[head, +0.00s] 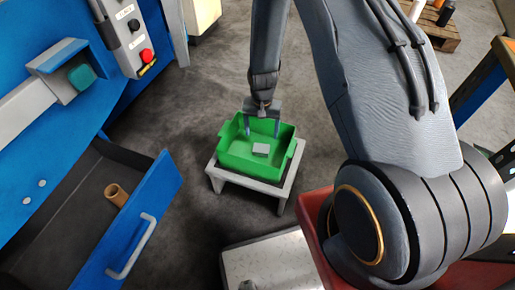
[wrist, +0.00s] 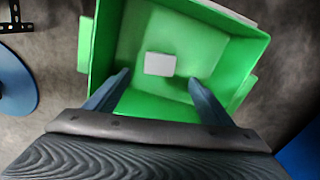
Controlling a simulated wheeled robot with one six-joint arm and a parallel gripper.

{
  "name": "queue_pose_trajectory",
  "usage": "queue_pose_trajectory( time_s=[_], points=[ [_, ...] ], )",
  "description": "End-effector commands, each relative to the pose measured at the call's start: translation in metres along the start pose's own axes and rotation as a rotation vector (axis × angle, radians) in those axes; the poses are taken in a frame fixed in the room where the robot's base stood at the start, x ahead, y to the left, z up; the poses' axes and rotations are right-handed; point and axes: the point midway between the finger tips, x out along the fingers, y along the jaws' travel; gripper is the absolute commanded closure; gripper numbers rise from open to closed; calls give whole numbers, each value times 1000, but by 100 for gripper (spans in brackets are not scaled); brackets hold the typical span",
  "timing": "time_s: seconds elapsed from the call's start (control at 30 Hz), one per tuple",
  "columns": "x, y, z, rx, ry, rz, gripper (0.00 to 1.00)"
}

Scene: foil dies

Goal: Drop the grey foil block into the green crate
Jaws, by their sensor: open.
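The green crate (head: 241,161) stands on a low pale stand in the middle of the head view. The grey foil block (head: 261,149) lies inside it on the crate floor. In the wrist view the block (wrist: 160,64) lies on the floor of the green crate (wrist: 117,50), apart from the crate walls. My gripper (head: 262,130) is open and empty over the crate. Its two fingers (wrist: 158,82) show in the wrist view with a wide gap, and the block is beyond them, touching neither.
A blue cabinet with an open drawer (head: 150,215) stands at the left, with a brown cylinder (head: 116,195) in the drawer. The pale stand (head: 284,190) carries the crate. A metal-topped box (head: 270,262) is at the bottom. Bare floor lies around the stand.

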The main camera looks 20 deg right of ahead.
Motion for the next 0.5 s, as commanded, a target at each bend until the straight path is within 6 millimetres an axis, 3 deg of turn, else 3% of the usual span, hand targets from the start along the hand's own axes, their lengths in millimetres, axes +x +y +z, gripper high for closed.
queue_pose_trajectory(
  time_s=[0.5],
  points=[
    [-71,0,1,0,1,-1,24]
  ],
)
